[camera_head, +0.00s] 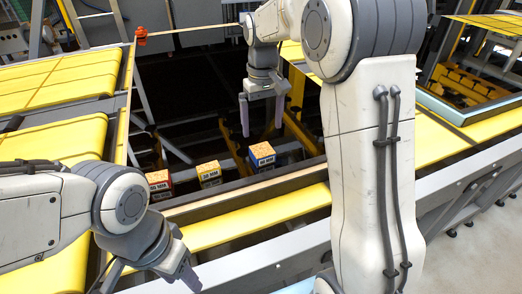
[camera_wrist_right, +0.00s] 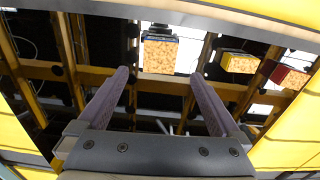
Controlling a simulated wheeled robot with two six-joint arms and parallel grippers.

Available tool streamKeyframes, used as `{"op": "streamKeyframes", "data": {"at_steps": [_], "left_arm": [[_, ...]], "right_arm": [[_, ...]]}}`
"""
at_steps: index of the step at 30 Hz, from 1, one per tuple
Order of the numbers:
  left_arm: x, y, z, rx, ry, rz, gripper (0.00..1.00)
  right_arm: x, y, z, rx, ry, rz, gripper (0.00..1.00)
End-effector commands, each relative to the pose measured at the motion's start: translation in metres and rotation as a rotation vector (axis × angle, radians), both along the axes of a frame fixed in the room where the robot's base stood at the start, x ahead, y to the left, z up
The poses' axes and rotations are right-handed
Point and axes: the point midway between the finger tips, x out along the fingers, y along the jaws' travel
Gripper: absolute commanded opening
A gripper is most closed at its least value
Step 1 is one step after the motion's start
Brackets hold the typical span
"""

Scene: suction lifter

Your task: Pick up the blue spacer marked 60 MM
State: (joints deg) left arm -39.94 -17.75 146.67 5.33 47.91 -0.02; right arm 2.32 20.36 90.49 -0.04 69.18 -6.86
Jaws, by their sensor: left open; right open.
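The blue spacer (camera_head: 262,160) has a speckled orange top and a white label that seems to read 60 MM. It sits upright on the ledge at the right end of a row of three. It also shows in the right wrist view (camera_wrist_right: 160,53), beyond the fingertips and roughly centred between them. My right gripper (camera_head: 262,118) is open and empty, above and behind the spacer in the head view, apart from it. Its two purple-grey fingers show in the right wrist view (camera_wrist_right: 158,75). My left gripper (camera_head: 152,277) is low at the left front, partly cut off.
A yellow spacer (camera_head: 209,175) and a red spacer (camera_head: 159,184) stand left of the blue one, with gaps between. A wooden-topped rail (camera_head: 250,187) runs in front of them. A dark open pit with beams lies behind. Yellow panels (camera_head: 50,85) flank it.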

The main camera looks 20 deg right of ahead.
Motion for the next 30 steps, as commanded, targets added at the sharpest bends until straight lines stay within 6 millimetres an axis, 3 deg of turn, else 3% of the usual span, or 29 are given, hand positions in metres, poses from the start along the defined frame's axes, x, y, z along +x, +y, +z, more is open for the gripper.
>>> {"op": "streamKeyframes", "data": {"at_steps": [6, 13, 21, 29, 30], "left_arm": [[0.000, 0.000, 0.002, 0.000, 0.000, 0.000, 0.50], [0.000, 0.000, 0.007, 0.000, 0.000, 0.000, 0.50], [0.000, 0.000, 0.016, 0.000, 0.000, 0.000, 0.50], [0.000, 0.000, 0.015, 0.000, 0.000, 0.000, 0.50], [0.000, 0.000, 0.015, 0.000, 0.000, 0.000, 0.50]], "right_arm": [[-0.001, 0.001, -0.034, 0.001, 0.004, 0.002, 1.00], [0.000, 0.002, -0.051, 0.001, 0.005, 0.003, 1.00], [0.001, 0.000, -0.089, 0.001, 0.002, 0.004, 1.00], [0.001, 0.000, -0.094, 0.000, -0.001, 0.004, 1.00], [0.001, 0.000, -0.094, 0.000, -0.001, 0.004, 0.96]]}}
